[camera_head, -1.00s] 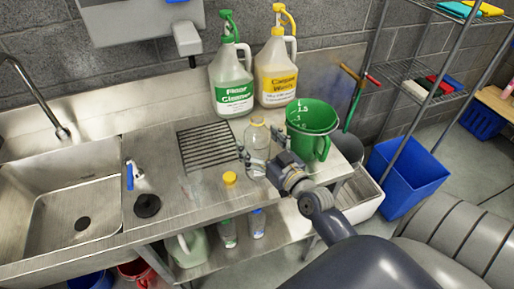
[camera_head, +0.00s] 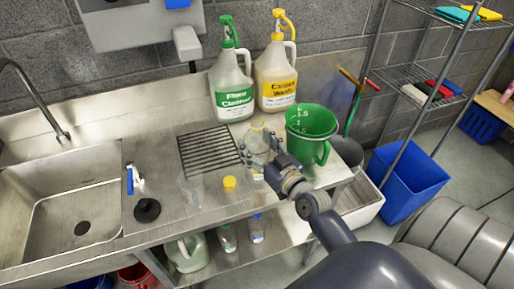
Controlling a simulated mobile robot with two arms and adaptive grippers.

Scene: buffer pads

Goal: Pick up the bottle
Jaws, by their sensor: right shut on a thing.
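A clear, see-through bottle (camera_head: 256,128) stands out faintly on the right part of the steel counter (camera_head: 215,205), beside the green measuring jug (camera_head: 309,121). My right gripper (camera_head: 258,147) is shut on this bottle, with a finger on either side. The wrist hides much of the bottle's lower part, so I cannot tell whether its base touches the counter. My left gripper is not in view.
A green-topped cleaner jug (camera_head: 233,90) and a yellow-topped one (camera_head: 276,80) stand behind. A small yellow-capped container (camera_head: 229,184) is in front, left of the gripper. The sink (camera_head: 75,205) lies left, a blue bin (camera_head: 405,180) right.

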